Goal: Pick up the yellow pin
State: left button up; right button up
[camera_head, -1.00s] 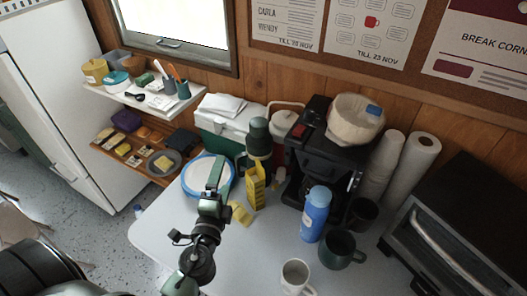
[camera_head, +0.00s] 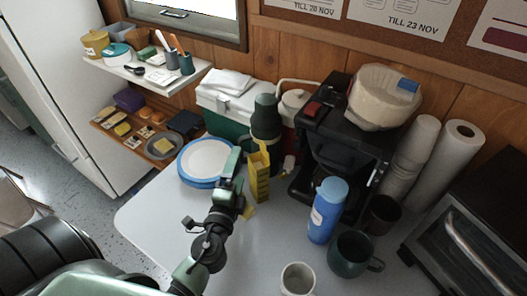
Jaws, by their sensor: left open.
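I cannot make out a yellow pin in the head view. The yellow things on the table are a tall narrow yellow carton (camera_head: 260,176) and a small yellow block (camera_head: 248,211), partly hidden behind my left gripper. My left gripper (camera_head: 237,156) is open, reaching over the table just left of the carton. It overlaps the right edge of a blue-rimmed white plate (camera_head: 205,158). I cannot tell whether it touches anything. My right gripper is out of view.
A dark green flask (camera_head: 265,125) stands behind the carton, with a cooler box (camera_head: 222,108) behind it. A coffee machine (camera_head: 340,145), blue bottle (camera_head: 327,210), green mug (camera_head: 354,254) and white mug (camera_head: 297,280) stand to the right. The table's front left is clear.

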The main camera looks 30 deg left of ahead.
aim_at(244, 159)
pick_arm(q)
jog(key=p+x, duration=0.1)
jog(key=x, duration=0.1)
jog(key=p+x, duration=0.1)
jog(key=x, duration=0.1)
jog(key=p+x, duration=0.1)
jog(key=x, duration=0.2)
jog(key=shift+w+a+r, duration=0.1)
jog(key=shift+a+r, duration=0.05)
jog(key=shift+r, duration=0.15)
jog(key=shift+w+f, duration=0.1)
jog(key=shift+w, duration=0.15)
jog(key=c, duration=1.8)
